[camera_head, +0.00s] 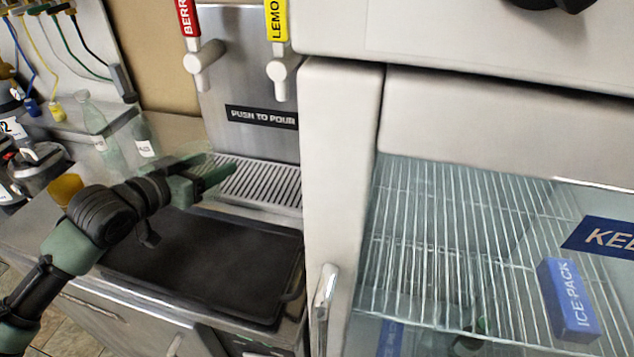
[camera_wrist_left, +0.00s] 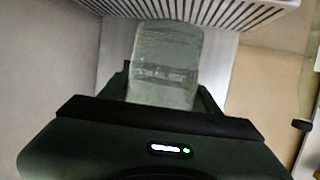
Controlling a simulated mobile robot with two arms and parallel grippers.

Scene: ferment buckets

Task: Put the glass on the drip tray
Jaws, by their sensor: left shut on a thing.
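My left gripper (camera_head: 208,178) reaches in from the left, in front of the drip tray's left end. It is shut on the clear glass, which shows between the fingers in the left wrist view (camera_wrist_left: 166,62). In the head view the glass is faint and partly hidden by the gripper. The drip tray (camera_head: 268,184) is a silver slatted grate under the dispenser; its slats also show at the top of the left wrist view (camera_wrist_left: 225,12). I cannot tell whether the glass touches the tray. My right gripper is not in view.
The dispenser (camera_head: 250,85) has two white taps above the tray. A black mat (camera_head: 200,265) lies in front. Clear bottles (camera_head: 100,130) and a yellow cup (camera_head: 66,188) stand at the left. A white fridge (camera_head: 340,180) with a glass door closes off the right side.

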